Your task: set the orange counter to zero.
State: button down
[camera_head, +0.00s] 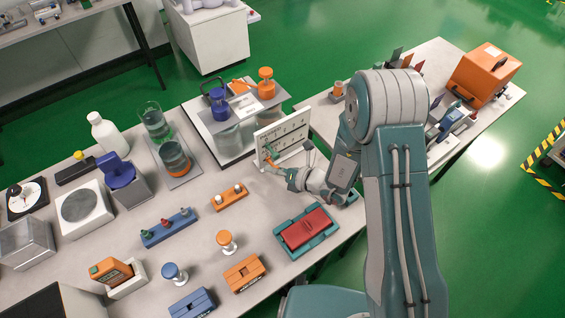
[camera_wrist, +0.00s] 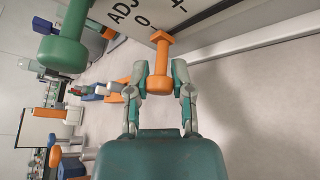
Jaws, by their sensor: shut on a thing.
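An orange spool-shaped piece, which looks to be the orange counter (camera_wrist: 160,84), sits between my two fingertips in the wrist view. My gripper (camera_wrist: 160,80) is shut on it. Its far end is close to a white panel (camera_wrist: 205,20) printed with "ADJ", "0" and "4"; the "0" is just left of that end. I cannot tell whether it touches the panel. In the head view, my gripper (camera_head: 270,163) is at the lower left face of the upright white panel (camera_head: 288,132). The counter is small and partly hidden there.
A green knob-shaped piece (camera_wrist: 66,48) is left of the counter in the wrist view. A red block in a teal tray (camera_head: 291,252) and an orange block (camera_head: 244,273) lie nearer. A stand with blue and orange knobs (camera_head: 207,115) is behind left.

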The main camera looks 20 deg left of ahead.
jog(key=shift+s+d, duration=0.1)
jog(key=shift+d, duration=0.1)
jog(key=shift+c, duration=2.4)
grip_release()
jog(key=shift+d+r, duration=0.1)
jog(key=shift+d, duration=0.05)
jog(key=v, duration=1.2)
